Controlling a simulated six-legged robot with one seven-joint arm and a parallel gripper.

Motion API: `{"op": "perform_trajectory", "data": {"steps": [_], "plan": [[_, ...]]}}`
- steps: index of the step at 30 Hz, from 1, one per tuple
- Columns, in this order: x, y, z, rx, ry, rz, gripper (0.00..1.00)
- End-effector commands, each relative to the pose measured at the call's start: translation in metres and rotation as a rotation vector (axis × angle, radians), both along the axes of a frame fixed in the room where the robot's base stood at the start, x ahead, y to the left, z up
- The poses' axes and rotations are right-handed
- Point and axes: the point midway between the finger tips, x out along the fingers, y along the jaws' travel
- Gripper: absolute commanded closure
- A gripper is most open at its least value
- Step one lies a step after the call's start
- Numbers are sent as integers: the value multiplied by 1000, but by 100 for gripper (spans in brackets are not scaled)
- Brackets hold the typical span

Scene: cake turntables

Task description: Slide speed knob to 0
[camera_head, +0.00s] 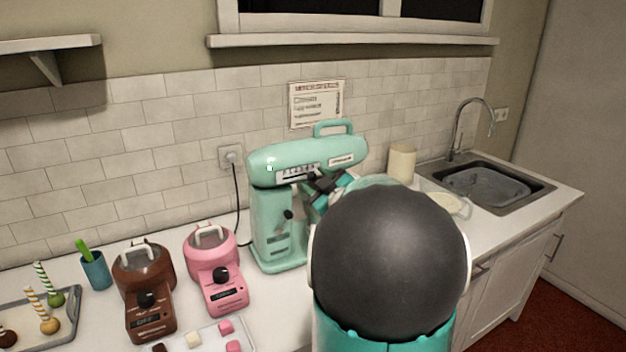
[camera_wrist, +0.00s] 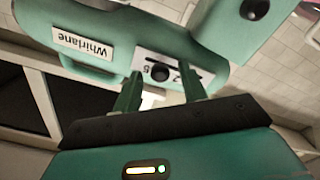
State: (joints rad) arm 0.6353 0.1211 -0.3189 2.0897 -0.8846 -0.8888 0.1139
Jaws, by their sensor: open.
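The mint-green stand mixer (camera_head: 268,165) stands on the counter against the tiled wall. A pale speed scale (camera_head: 297,174) runs along the side of its head. In the wrist view the mixer appears upside down, with a "Whirlane" label (camera_wrist: 84,46). The black round speed knob (camera_wrist: 160,73) sits on the scale under a dark slot, with partly hidden digits beside it. My gripper (camera_wrist: 160,88) is open, with one green finger on each side of the knob; contact cannot be told. In the head view my gripper (camera_head: 318,184) is at the mixer head, partly hidden by my arm.
A second black knob (camera_head: 288,214) is on the mixer's column. Brown (camera_head: 147,285) and pink (camera_head: 214,268) appliances stand to the left. A cream canister (camera_head: 401,162) and the sink (camera_head: 487,186) are to the right. A power cord (camera_head: 238,205) hangs behind the mixer.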

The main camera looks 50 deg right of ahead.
Motion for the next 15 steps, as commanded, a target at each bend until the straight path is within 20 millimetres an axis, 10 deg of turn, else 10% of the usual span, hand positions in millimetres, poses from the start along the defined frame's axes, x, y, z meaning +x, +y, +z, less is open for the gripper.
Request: {"op": "perform_trajectory", "data": {"steps": [12,15], "plan": [[14,-4,0,1,0,0,58],[13,-4,0,1,0,0,74]]}}
